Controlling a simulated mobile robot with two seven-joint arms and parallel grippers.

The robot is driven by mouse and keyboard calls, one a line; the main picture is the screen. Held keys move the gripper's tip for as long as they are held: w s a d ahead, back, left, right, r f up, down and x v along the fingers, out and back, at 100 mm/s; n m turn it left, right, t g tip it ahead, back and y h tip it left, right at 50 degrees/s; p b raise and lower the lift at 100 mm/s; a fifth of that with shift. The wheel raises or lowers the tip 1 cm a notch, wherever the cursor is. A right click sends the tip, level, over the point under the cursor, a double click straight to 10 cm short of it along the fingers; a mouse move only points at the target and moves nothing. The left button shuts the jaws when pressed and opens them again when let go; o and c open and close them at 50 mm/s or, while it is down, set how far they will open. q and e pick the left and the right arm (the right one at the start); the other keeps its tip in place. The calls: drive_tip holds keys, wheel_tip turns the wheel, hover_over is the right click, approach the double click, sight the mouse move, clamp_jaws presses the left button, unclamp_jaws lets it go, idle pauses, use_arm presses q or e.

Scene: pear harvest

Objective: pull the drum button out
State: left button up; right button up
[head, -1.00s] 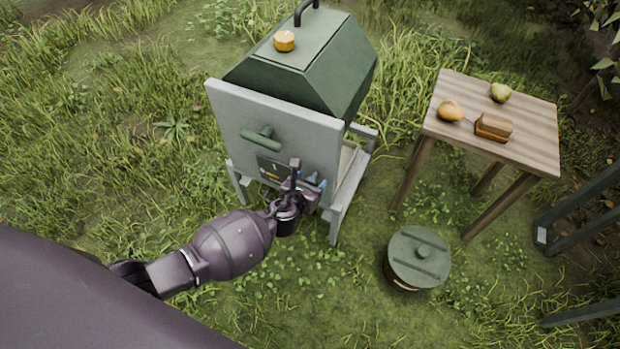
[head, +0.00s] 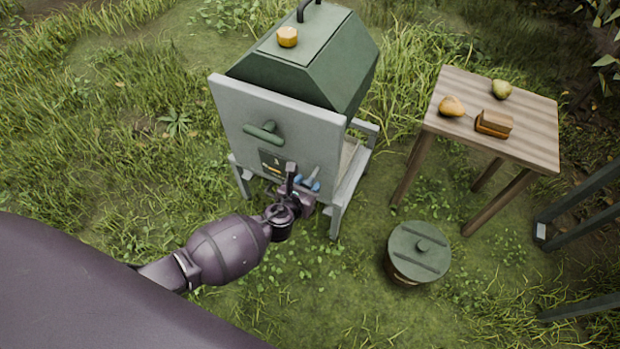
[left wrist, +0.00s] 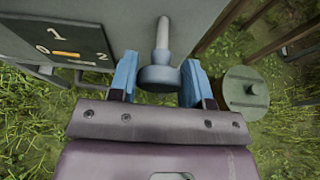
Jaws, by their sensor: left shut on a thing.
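The drum button is a grey-blue round knob (left wrist: 158,77) on a pale stem (left wrist: 162,35) that stands out from the grey end panel (head: 232,110) of the machine. My left gripper (head: 308,184) is at the lower right of that panel. In the left wrist view its blue fingertips (left wrist: 159,84) sit on either side of the knob and are shut on it. A length of stem shows between knob and panel. In the head view the knob is mostly hidden by the gripper. My right gripper is not in view.
A dark label plate (left wrist: 62,45) with numbers is beside the button, and a green handle (head: 264,133) is above it. A lidded green bucket (head: 418,253) stands on the grass to the right. A wooden table (head: 530,125) holds pears and a brown block (head: 495,122).

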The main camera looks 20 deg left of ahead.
use_arm(q)
drive_tip(key=shift+s+f, duration=0.15)
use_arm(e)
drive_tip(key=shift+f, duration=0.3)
use_arm(q)
drive_tip(key=o, duration=1.2)
drive_tip(key=shift+s, duration=0.1)
drive_tip(key=shift+o, duration=0.3)
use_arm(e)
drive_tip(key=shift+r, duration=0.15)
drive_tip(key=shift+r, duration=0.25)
use_arm(q)
drive_tip(key=shift+a+r, duration=0.1)
drive_tip(key=shift+r, duration=0.1)
